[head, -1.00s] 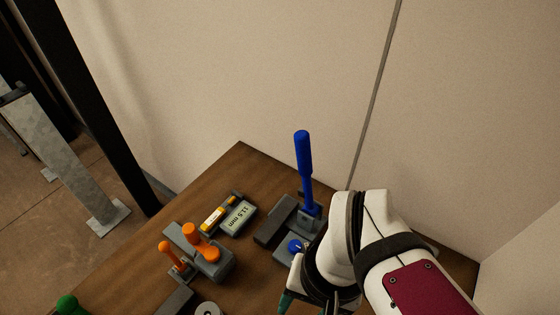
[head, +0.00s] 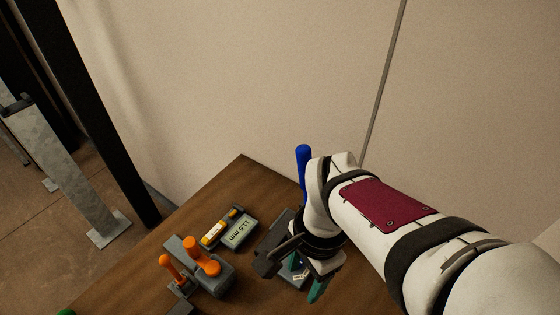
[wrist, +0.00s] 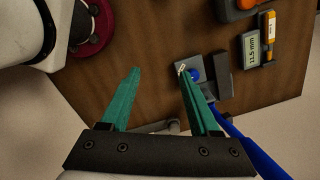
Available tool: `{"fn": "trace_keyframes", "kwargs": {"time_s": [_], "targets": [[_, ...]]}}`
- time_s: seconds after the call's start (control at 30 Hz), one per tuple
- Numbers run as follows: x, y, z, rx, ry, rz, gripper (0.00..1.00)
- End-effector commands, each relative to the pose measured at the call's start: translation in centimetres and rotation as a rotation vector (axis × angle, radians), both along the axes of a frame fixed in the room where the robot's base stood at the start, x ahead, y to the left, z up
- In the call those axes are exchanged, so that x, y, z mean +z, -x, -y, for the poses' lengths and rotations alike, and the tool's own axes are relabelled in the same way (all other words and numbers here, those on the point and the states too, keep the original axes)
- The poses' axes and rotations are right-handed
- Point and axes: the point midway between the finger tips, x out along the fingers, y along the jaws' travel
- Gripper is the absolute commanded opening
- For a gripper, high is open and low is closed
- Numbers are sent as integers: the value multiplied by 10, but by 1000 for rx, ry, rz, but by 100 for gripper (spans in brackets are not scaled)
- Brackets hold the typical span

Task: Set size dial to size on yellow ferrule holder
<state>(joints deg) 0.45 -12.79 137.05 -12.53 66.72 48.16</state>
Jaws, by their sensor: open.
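The yellow ferrule holder (head: 212,233) is a grey block with a yellow insert and a screen (head: 240,232) reading 11.5 mm. It also shows at the upper right of the wrist view (wrist: 271,25). The grey tool with the tall blue lever (head: 303,160) stands to its right. In the wrist view, the blue dial (wrist: 194,76) on that tool is partly hidden by my right finger. A small white label lies beside that fingertip; its text is too small to read. My gripper (wrist: 159,70) is open and empty, its green fingers close to the tool. The head view (head: 307,278) shows it partly hidden by my wrist.
A grey block with orange knobs (head: 202,256) stands left of the tool, at the front of the wooden table (head: 165,262). A red round object (wrist: 96,28) shows at the top left of the wrist view. The pale wall stands close behind the table.

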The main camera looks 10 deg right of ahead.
Motion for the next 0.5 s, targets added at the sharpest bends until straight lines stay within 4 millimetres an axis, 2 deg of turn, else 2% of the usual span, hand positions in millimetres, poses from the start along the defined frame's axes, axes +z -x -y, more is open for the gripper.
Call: {"fn": "trace_keyframes", "kwargs": {"time_s": [0.03, 0.1, 0.23, 0.33, 0.5], "targets": [[-12, -24, 4, -200, 23, -24, 62], [-31, -55, 10, -504, 52, -33, 62], [-63, -96, 17, -923, 78, -35, 62], [-76, -111, 19, -1085, 83, -32, 62], [-80, -114, 19, -1137, 83, -31, 62]]}}
